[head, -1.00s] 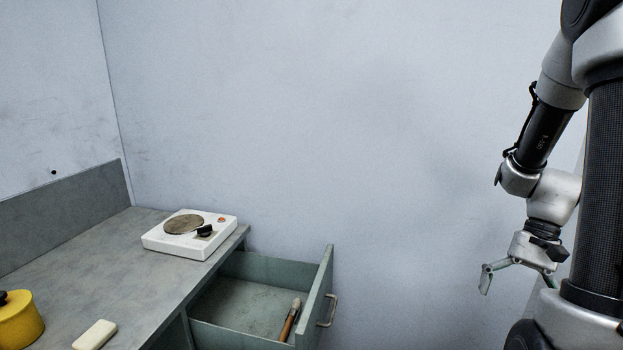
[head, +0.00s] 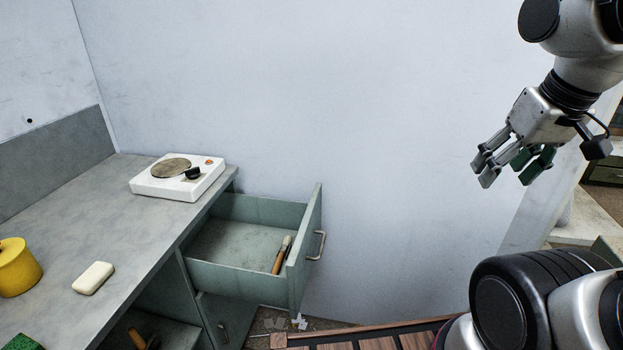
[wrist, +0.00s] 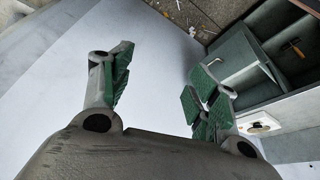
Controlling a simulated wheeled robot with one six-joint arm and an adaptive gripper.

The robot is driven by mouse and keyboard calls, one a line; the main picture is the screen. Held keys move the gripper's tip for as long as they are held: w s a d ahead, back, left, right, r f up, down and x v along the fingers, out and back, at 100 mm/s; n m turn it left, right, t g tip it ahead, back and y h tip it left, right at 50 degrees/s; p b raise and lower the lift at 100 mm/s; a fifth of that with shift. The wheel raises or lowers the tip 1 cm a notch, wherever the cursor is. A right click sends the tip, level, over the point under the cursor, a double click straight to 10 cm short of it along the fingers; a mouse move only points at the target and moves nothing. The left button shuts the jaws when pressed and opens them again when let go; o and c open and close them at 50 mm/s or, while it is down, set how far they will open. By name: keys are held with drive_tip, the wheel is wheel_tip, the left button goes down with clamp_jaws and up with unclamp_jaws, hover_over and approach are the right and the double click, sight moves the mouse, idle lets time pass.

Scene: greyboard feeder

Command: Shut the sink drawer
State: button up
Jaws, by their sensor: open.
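The open drawer (head: 290,278) is grey-green and sticks out from the side of the counter in the head view. Its front panel faces right and carries a metal handle (head: 318,246). A brush with a wooden handle (head: 281,258) lies inside, near the front panel. My gripper (head: 512,166) is open and empty, well to the right of the drawer and higher in the picture, with clear space between them. In the wrist view, my gripper's green-padded fingers (wrist: 160,78) are spread apart, and a metal handle (wrist: 268,72) shows beyond them at the upper right.
A white hot plate (head: 170,188), a white soap-like block (head: 93,278) and a yellow pot (head: 17,268) stand on the grey counter (head: 120,225). Below the drawer is a cabinet door (head: 221,318). A wood-slatted surface (head: 375,342) lies at the bottom. A plain wall closes the back.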

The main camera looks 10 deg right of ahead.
drive_tip(key=w+f+g, duration=0.1)
drive_tip(key=f, duration=0.1)
drive_tip(key=w+f+g, duration=0.1)
drive_tip(key=f, duration=0.2)
drive_tip(key=w+f+m+g, duration=0.1)
drive_tip(key=w+f+g, duration=0.1)
drive_tip(key=shift+f+y, duration=0.15)
drive_tip(key=shift+y, duration=0.25)
clamp_jaws()
drive_tip(key=w+a+f+m+g+y, duration=0.1)
drive_tip(key=w+a+f+m+y, duration=0.35)
drive_tip(key=w+f+m, duration=0.55)
drive_tip(key=w+a+f+m+y, duration=0.3)
drive_tip(key=w+a+f, duration=0.3)
drive_tip(key=f, duration=0.8)
drive_tip(key=w+a+f+m+t, duration=0.2)
drive_tip(key=w+m+t, duration=0.2)
drive_tip(key=w+m, duration=0.55)
drive_tip(key=w+a+f+n, duration=0.2)
drive_tip(key=w+a+f, duration=0.3)
drive_tip(key=a, duration=0.5)
drive_tip(key=shift+w+f, duration=0.25)
drive_tip(key=shift+f, duration=0.65)
